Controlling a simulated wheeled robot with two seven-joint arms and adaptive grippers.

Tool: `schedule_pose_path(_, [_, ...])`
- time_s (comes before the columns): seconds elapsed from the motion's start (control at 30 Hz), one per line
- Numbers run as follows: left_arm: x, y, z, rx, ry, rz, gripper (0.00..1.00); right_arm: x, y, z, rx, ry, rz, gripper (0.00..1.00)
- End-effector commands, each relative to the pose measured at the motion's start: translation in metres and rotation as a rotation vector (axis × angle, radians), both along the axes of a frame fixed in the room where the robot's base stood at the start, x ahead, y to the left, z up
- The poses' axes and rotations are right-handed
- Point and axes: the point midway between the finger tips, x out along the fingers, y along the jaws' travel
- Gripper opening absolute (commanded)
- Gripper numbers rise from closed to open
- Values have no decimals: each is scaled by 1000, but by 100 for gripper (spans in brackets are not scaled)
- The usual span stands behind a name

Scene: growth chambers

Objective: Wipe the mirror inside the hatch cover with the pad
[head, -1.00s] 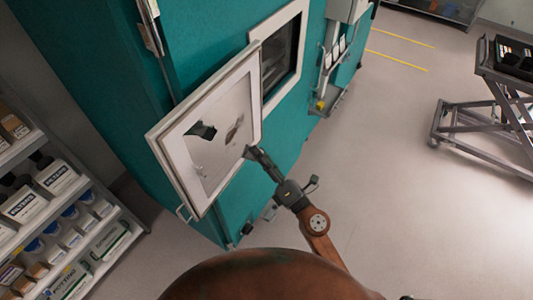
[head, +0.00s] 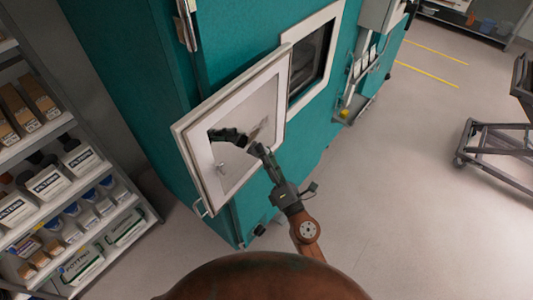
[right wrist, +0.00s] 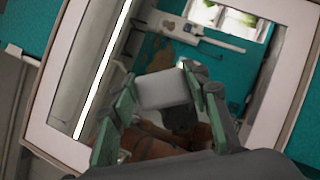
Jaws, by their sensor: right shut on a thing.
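The hatch cover (head: 190,150) stands swung open on the teal chamber, with a white frame around the mirror (head: 232,165) on its inner face. My right gripper (head: 257,150) is at the mirror's lower right side in the head view. In the right wrist view it is shut on a pale grey pad (right wrist: 163,90), which faces the mirror (right wrist: 215,65). The mirror reflects my arm and the room. A brownish smear (right wrist: 160,56) shows just above the pad; it may be dirt or reflection. Contact between pad and mirror cannot be told. My left gripper is not in view.
The chamber's window opening (head: 312,60) is behind the cover. A shelf rack (head: 110,238) with boxes and bottles stands at the left. A grey cart (head: 500,155) stands at the right. The floor between chamber and cart is clear.

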Motion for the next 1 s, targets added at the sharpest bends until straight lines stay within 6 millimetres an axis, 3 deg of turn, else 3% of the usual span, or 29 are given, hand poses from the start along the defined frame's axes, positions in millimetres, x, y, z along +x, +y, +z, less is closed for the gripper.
schedule_pose_path(1.0, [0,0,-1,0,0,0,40,8,12,0,1,0,0,23])
